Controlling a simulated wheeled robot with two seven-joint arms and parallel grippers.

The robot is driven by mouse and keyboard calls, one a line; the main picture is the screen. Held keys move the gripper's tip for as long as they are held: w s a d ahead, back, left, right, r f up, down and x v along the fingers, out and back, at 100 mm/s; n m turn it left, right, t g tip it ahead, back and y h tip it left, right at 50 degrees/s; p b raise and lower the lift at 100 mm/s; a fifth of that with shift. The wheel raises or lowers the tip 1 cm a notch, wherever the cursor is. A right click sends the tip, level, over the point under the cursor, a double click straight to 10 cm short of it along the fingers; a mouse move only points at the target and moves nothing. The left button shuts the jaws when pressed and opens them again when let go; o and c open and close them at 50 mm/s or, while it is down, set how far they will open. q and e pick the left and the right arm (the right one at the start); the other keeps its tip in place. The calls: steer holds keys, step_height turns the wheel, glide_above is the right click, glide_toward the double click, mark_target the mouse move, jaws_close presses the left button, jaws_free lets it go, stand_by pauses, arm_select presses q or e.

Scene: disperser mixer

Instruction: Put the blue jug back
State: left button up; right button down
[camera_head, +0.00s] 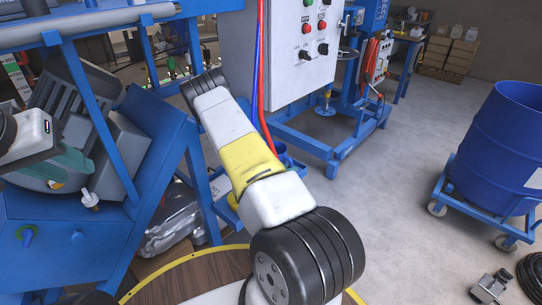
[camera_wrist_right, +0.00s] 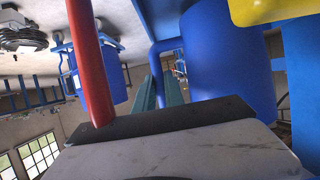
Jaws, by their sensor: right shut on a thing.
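The blue jug (camera_wrist_right: 228,70) fills the right half of the right wrist view, with its curved handle (camera_wrist_right: 160,47) towards the left. The two teal fingers of my right gripper (camera_wrist_right: 160,93) are shut on the handle. In the head view my right arm hides that gripper and most of what lies behind it. A small blue patch shows beside the arm; I cannot tell if it is the jug. My left gripper (camera_head: 72,164) is at the left of the head view, in front of a blue frame. Its fingers overlap, so its opening is unclear.
A grey control cabinet (camera_head: 303,50) stands behind my right arm, with red and blue hoses at its edge. A blue drum (camera_head: 503,140) on a trolley stands at right. A red hose (camera_wrist_right: 90,60) crosses close in the wrist view. Grey floor (camera_head: 400,190) is open between cabinet and drum.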

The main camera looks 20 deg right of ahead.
steer(key=shift+f, duration=0.4)
steer(key=c, duration=1.4)
jaws_free()
steer(key=shift+r, duration=0.4)
steer(key=v, duration=1.2)
